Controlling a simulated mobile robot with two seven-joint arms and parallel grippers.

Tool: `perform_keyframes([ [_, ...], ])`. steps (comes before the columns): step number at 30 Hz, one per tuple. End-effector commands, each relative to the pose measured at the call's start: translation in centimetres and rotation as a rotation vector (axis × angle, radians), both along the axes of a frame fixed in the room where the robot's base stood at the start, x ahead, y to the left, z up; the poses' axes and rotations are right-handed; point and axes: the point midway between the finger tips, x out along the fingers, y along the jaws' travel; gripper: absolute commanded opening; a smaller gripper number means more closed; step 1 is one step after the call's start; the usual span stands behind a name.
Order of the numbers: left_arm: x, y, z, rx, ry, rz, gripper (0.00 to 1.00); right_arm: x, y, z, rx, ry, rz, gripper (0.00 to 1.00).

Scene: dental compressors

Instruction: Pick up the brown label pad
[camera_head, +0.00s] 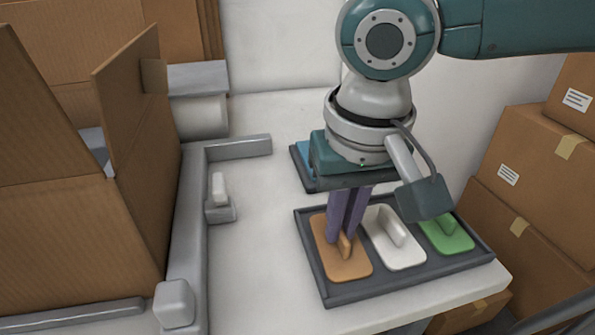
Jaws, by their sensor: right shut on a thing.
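The brown label pad (339,264) lies in the left slot of a dark grey tray (392,283), near the front right of the table. It is a flat orange-brown plate with an upright grip. My right gripper (346,238) points down over it, its purple fingers shut on the pad's grip. The pad appears to rest in its slot. The gripper partly hides the pad's far end. My left gripper is not in view.
A white pad (402,252) and a green pad (450,237) lie beside it in the tray. A blue item (303,152) sits in a second tray behind. An open cardboard box (80,225) stands left behind a grey rail (186,240). Stacked boxes (515,165) stand right. The table's middle is clear.

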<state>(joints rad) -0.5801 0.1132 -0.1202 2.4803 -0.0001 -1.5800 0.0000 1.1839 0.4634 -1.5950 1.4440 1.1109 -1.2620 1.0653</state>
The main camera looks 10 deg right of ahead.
Motion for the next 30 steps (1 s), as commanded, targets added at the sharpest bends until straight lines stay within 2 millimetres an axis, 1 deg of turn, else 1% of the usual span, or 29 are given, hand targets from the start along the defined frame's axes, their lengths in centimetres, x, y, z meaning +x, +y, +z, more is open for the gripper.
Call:
perform_keyframes([
  [20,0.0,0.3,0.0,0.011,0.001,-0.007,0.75,0.0,0.0,0.2,0.0,0.0,0.0,0.0],
  [23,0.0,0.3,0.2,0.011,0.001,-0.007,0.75,0.1,0.0,0.8,0.002,-0.001,-0.001,0.0],
  [26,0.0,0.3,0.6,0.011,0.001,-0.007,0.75,0.1,0.0,2.1,0.002,-0.002,-0.001,0.0],
  [29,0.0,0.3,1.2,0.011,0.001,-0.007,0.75,0.1,0.1,4.1,0.003,-0.004,0.0,0.0],
  [30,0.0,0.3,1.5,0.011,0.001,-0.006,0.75,0.1,0.0,5.1,0.003,-0.004,-0.001,0.0],
])
